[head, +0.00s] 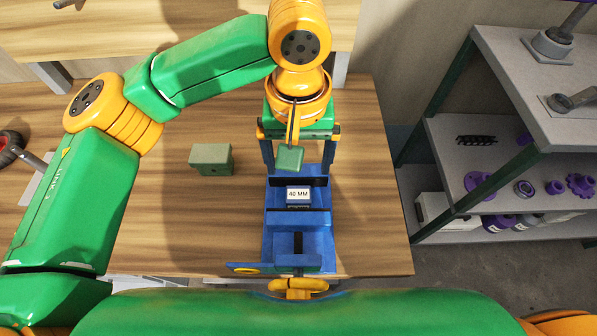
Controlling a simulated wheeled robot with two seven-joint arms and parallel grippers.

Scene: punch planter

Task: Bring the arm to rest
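My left arm comes in from the left and bends over the table. Its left gripper (298,130) points down above the back of a blue machine (298,255). The wrist covers much of the gripper, so I cannot tell whether its fingers are open or shut. A small green block (290,158) shows just below the wrist, at the lower end of a thin dark bar; what holds it is unclear. The machine carries a white "40 MM" label (298,194). My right gripper is out of view.
A grey-green block (210,158) sits on the wooden table (190,225) left of the machine. A grey shelf (480,160) with purple parts stands at the right. A wheel-like dark object (10,147) lies at the far left. The table between block and machine is mostly clear.

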